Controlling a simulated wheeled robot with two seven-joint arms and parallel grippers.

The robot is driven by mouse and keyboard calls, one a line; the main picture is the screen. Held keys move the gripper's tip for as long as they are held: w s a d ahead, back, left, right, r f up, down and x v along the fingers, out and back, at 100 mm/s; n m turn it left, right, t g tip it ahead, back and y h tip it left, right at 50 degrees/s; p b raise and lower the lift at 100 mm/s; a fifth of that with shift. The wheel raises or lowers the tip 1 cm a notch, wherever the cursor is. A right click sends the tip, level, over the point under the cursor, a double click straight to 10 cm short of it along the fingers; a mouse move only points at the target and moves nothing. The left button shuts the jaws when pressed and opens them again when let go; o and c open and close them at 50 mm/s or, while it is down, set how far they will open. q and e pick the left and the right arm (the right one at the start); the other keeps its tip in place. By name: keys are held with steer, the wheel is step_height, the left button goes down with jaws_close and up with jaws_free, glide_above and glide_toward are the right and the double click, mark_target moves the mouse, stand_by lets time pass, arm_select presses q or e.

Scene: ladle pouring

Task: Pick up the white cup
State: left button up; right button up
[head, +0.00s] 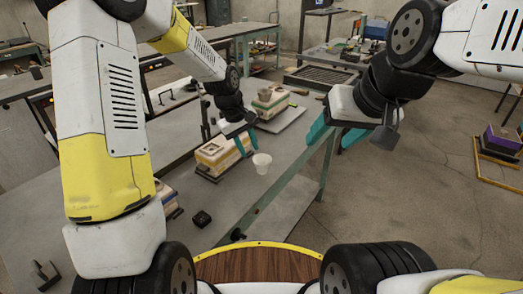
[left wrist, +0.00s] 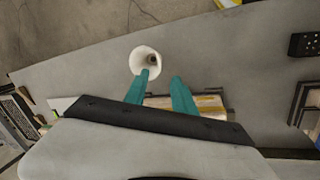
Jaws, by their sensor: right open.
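The white cup (head: 262,162) stands upright on the grey table near its right edge. In the left wrist view the cup (left wrist: 143,55) shows its open mouth, just beyond the tip of the left-hand finger, which overlaps its lower rim. My left gripper (head: 246,144) is just above and left of the cup in the head view. Its teal fingers (left wrist: 161,74) are apart with nothing held between them; I cannot tell whether one touches the cup. My right gripper (head: 331,136) is open and empty, to the right of the table edge and away from the cup.
A yellow and white box (head: 221,155) lies on the table left of the cup. Another box with a greenish container (head: 268,102) stands farther back. A small black block (head: 201,218) sits nearer. The table surface (head: 232,200) around the cup's near side is clear.

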mark_target(256, 164)
arm_select(q)
steer(key=x, duration=0.9)
steer(key=shift+w+f, duration=0.15)
steer(key=shift+w, duration=0.05)
jaws_close()
